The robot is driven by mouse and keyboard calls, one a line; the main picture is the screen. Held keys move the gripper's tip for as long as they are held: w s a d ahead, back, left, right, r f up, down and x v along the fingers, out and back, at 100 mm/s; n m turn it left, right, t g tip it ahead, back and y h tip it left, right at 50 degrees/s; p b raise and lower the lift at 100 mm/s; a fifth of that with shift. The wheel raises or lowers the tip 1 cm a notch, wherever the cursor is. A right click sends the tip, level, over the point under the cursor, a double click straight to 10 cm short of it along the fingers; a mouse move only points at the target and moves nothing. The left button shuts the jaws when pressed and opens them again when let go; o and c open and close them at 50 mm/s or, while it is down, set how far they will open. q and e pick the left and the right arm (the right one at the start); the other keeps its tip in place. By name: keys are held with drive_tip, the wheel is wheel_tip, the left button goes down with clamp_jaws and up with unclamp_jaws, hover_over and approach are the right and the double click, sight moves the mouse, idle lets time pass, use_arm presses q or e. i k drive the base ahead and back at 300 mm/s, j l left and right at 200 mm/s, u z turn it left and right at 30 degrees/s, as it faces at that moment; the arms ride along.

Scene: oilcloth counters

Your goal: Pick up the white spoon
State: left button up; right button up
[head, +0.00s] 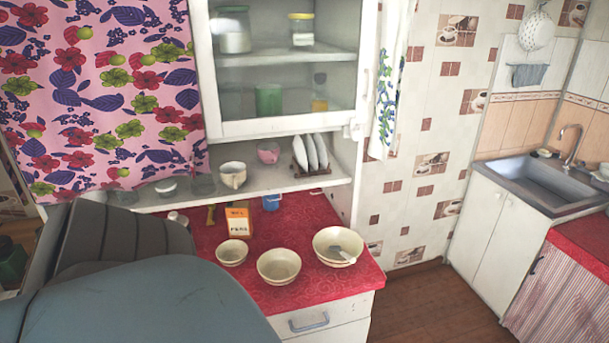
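A pale, white-grey spoon (343,253) lies in the largest cream bowl (328,238), at the right end of the red counter (350,281). Its wider end shows toward the bowl's left side and its other end points to the lower right, near the rim. No gripper touches it. Parts of my own arm fill the lower left of the head view and hide the left part of the counter. Neither of my grippers shows in this view.
A middle bowl (279,266) and a small bowl (232,252) stand left of the large bowl. An orange box (238,221) and a blue mug (271,202) stand behind them. The cupboard shelf (285,181) overhangs the counter's back. Floor (437,305) is clear at right.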

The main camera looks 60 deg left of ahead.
sight(345, 255)
drive_tip(key=u, duration=1.6)
drive_tip(key=j, duration=0.1)
